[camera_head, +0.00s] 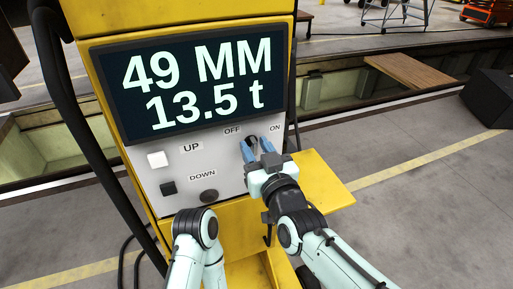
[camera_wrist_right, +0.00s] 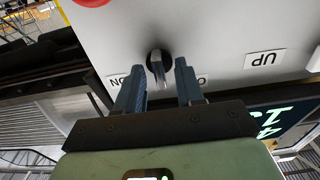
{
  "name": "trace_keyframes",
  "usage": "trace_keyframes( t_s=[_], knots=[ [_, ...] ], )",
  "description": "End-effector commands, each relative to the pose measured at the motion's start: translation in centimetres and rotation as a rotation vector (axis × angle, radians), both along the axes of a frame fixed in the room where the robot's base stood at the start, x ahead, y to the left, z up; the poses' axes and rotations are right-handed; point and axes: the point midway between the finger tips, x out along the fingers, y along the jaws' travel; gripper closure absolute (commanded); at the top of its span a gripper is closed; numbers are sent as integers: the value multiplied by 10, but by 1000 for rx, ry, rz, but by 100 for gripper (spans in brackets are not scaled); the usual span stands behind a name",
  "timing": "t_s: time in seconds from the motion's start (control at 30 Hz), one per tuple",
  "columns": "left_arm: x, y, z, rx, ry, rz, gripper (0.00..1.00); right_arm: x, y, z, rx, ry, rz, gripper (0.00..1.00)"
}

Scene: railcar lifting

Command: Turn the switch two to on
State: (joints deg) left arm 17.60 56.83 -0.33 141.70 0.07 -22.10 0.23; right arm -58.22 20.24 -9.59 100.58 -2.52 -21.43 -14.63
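The switch is a dark round knob with a grey lever (camera_wrist_right: 158,68) on the grey control panel (camera_head: 222,176). It sits between the OFF and ON labels; in the head view its dark top (camera_head: 252,141) shows between my blue fingertips. My right gripper (camera_head: 259,148) is at the switch. In the right wrist view its two fingers (camera_wrist_right: 160,82) stand apart on either side of the lever, with a visible gap on both sides. The lever points toward the palm in that upside-down view. My left gripper is out of view; only part of that arm shows.
The display (camera_head: 195,82) reads 49 MM and 13.5 t. A white button (camera_head: 157,160) is by UP, and dark buttons (camera_head: 169,188) are near DOWN. A red button (camera_wrist_right: 92,2) shows in the wrist view. A yellow ledge (camera_head: 325,185) juts out at right.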

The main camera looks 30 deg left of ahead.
Motion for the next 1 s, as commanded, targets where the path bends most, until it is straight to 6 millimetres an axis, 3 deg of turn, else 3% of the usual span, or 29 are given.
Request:
trace_keyframes(
  t_s=[0.1,0.2,0.23,0.67,1.0],
  knots=[
    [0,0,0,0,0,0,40,0,0,0,0,0,0,63],
    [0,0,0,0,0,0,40,0,0,0,0,0,0,95],
    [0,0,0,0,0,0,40,0,0,0,0,0,0,100],
    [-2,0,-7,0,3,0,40,1,-1,-2,32,39,-2,100],
    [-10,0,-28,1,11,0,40,2,-2,-4,189,221,-2,100]
  ],
)
